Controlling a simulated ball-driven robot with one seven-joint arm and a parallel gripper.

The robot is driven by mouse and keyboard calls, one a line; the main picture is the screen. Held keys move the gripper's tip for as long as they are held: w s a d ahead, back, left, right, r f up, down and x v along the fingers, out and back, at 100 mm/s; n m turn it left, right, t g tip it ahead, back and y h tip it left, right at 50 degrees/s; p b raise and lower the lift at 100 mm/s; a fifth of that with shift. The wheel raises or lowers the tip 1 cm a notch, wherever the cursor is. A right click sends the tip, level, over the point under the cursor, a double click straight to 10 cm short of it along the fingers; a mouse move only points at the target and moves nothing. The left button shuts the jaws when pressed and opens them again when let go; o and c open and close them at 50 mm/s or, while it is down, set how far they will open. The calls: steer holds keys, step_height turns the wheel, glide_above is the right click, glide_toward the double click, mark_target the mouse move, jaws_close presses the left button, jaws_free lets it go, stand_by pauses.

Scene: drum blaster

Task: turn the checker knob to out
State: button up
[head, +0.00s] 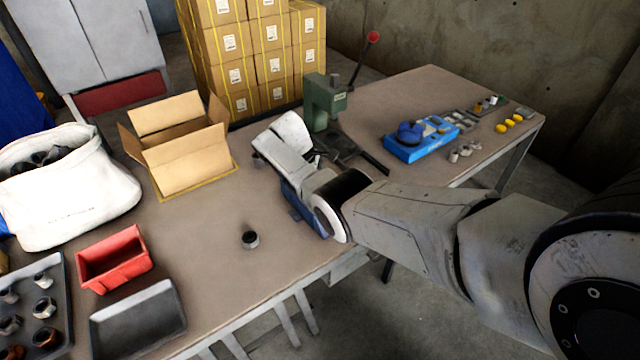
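My arm reaches in from the right, and its end, my gripper (284,146), is over the middle of the table in front of the green press. I cannot make out its fingertips or whether they are apart. A dark blue part (300,207) shows below my wrist, mostly hidden; I cannot tell whether it belongs to the checker. A bright blue unit (419,146) with a round dark blue top piece (410,131) sits farther right on the table, apart from my gripper. No knob can be clearly identified as the checker knob, and no setting marks are readable.
The green press (321,101) with a red-tipped lever stands behind my gripper. An open carton (180,160), white sack (75,190), red bin (115,262) and black tray (138,320) are left. A small dark cylinder (250,239) stands near the front edge, with bare table around it.

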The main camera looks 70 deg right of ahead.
stand_by(0.4)
steer(key=o, duration=1)
steer(key=shift+o, duration=0.2)
steer(key=v, duration=1)
steer(key=shift+r+b, duration=0.35)
steer(key=shift+b, duration=0.05)
steer(key=shift+w+a, duration=0.1)
steer(key=shift+w, duration=0.05)
